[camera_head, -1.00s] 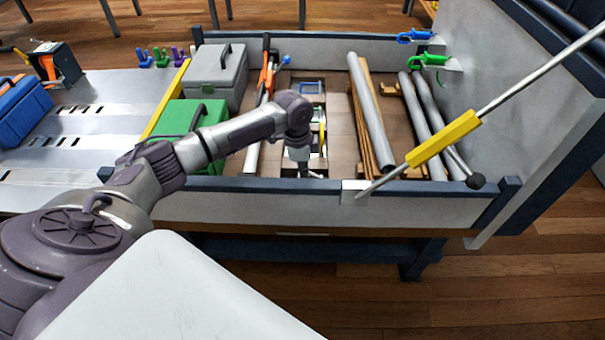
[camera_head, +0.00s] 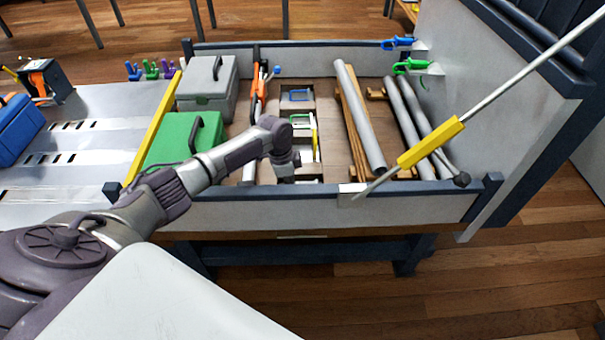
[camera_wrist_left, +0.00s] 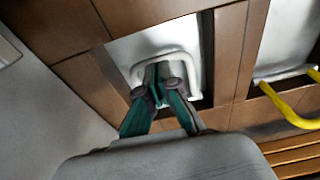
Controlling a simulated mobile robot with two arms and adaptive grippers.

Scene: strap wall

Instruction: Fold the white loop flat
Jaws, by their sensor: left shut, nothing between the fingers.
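The white loop (camera_wrist_left: 180,53) shows in the left wrist view as a pale arch over a white plate (camera_wrist_left: 125,50) set in the brown plank floor. My left gripper (camera_wrist_left: 163,68) is shut with nothing between its fingers. Its tips overlap the loop's inside in that view; whether they touch it I cannot tell. In the head view my left gripper (camera_head: 286,179) is low inside the front wall of the bed, mostly hidden, and I cannot make out the white loop there. My right gripper is not in view.
A yellow loop (camera_wrist_left: 277,103) is right of the white one in the wrist view. Blue (camera_head: 298,95) and green (camera_head: 300,117) loops lie farther back. Grey pipes (camera_head: 362,118) and a slanted yellow-sleeved bar (camera_head: 430,145) are right; a green case (camera_head: 180,140) is left.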

